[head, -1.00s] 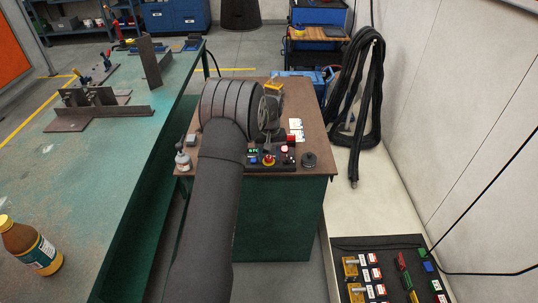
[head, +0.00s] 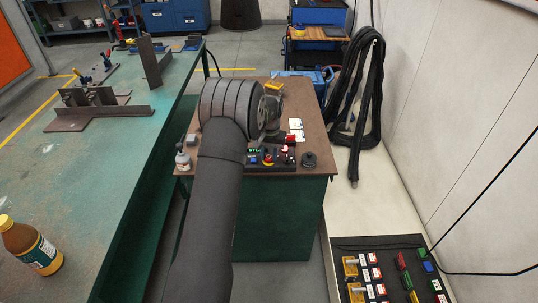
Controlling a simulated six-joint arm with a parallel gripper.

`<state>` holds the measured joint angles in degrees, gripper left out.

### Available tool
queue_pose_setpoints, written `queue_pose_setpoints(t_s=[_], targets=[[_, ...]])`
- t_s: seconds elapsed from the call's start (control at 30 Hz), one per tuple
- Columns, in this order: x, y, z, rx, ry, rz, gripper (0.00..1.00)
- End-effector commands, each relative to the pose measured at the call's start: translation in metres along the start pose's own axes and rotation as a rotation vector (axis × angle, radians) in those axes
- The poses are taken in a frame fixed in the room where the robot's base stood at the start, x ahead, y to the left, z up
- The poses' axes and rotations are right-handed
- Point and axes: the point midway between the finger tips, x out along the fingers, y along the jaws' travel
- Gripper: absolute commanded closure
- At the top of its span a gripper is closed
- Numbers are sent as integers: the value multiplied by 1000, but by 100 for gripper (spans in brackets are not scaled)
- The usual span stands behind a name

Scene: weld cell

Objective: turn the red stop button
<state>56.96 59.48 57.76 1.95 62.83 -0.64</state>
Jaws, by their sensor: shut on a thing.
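The red stop button (head: 268,161) sits on a yellow base on a dark control panel (head: 286,167) at the front of the brown-topped cabinet. My gripper (head: 269,150) reaches down from my dark wrist to the button from behind and above. Its jaws are shut on the button. The fingertips are small in the head view and partly blend with the panel, so their exact grip is hard to make out. A small green-lit display (head: 254,150) is left of the button.
A black round knob (head: 309,159) and white cards (head: 296,128) lie right of the panel. A green workbench (head: 110,190) runs along the left. Black hoses (head: 356,100) hang behind at right.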

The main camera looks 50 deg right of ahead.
Motion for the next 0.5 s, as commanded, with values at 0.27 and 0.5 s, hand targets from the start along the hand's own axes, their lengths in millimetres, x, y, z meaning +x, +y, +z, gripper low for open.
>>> queue_pose_setpoints(t_s=[0.27, 0.5], targets=[[-1, 0, -1, 166, 9, 0, 93], [-1, 0, -1, 242, 12, 0, 93]])
